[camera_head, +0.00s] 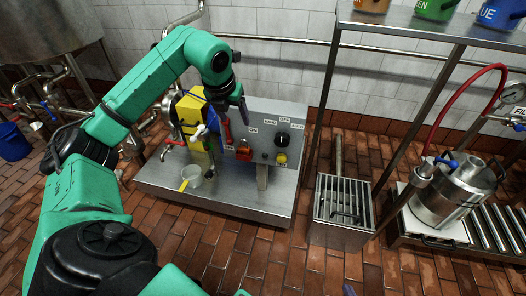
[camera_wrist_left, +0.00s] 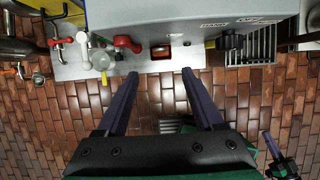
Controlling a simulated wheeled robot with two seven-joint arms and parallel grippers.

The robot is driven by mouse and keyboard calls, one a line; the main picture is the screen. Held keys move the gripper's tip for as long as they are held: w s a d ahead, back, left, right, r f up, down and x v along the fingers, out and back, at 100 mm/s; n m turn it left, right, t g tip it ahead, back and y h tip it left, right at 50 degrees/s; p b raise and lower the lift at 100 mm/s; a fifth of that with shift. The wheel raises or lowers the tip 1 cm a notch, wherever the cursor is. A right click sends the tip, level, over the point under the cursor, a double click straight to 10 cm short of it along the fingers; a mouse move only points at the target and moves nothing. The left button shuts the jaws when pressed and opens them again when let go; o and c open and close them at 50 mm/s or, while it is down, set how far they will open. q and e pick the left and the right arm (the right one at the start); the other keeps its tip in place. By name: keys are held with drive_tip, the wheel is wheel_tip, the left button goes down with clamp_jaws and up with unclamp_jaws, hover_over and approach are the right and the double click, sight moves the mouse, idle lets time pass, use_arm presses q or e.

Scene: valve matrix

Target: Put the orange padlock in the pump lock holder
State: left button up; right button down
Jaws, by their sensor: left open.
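A small orange-red item that looks like the orange padlock (camera_head: 244,152) is at the front of the grey control panel, under the lettering. It also shows in the left wrist view (camera_wrist_left: 161,52), ahead of the fingers. Which part of the panel is the pump lock holder I cannot tell. My left gripper (camera_head: 243,112) is in front of the panel, up and left of the orange item, pointing downward. In the left wrist view its two purple fingers (camera_wrist_left: 158,95) are spread and empty. A dark part with a purple tip at that view's lower right seems to be my right gripper (camera_wrist_left: 275,155); its jaws are unclear.
The control panel (camera_head: 272,118) stands on a steel platform (camera_head: 240,199). It carries a black knob (camera_head: 281,139) and a yellow-ringed button (camera_head: 281,159). A red-handled valve (camera_head: 174,143) and clear jug (camera_head: 190,176) are left. A grated steel box (camera_head: 342,235) stands right.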

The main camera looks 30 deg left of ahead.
use_arm(q)
drive_tip(key=s+d+f+m+h, duration=0.1)
drive_tip(key=d+f+m+h, duration=0.3)
drive_tip(key=d, duration=0.7)
drive_tip(key=d+f+n+h, duration=0.1)
drive_tip(key=d+f+h, duration=0.3)
drive_tip(key=d, duration=0.7)
drive_tip(key=s+d+r+n+t+h, duration=0.1)
drive_tip(key=d+r+n+t+h, duration=0.45)
drive_tip(key=d+n+h, duration=0.4)
drive_tip(key=s+a+f+n+t+y, duration=0.15)
drive_tip(key=f+n+y, duration=0.25)
drive_tip(key=f+n, duration=0.45)
drive_tip(key=a+f+n+t+y, duration=0.3)
drive_tip(key=f+n+y, duration=0.3)
drive_tip(key=n, duration=0.4)
drive_tip(key=s+d+f+n+g, duration=0.3)
drive_tip(key=s+f+n+g, duration=0.1)
drive_tip(key=s+f, duration=0.6)
drive_tip(key=shift+f+n+g, duration=0.4)
drive_tip(key=shift+f+g, duration=0.1)
drive_tip(key=shift+f, duration=0.15)
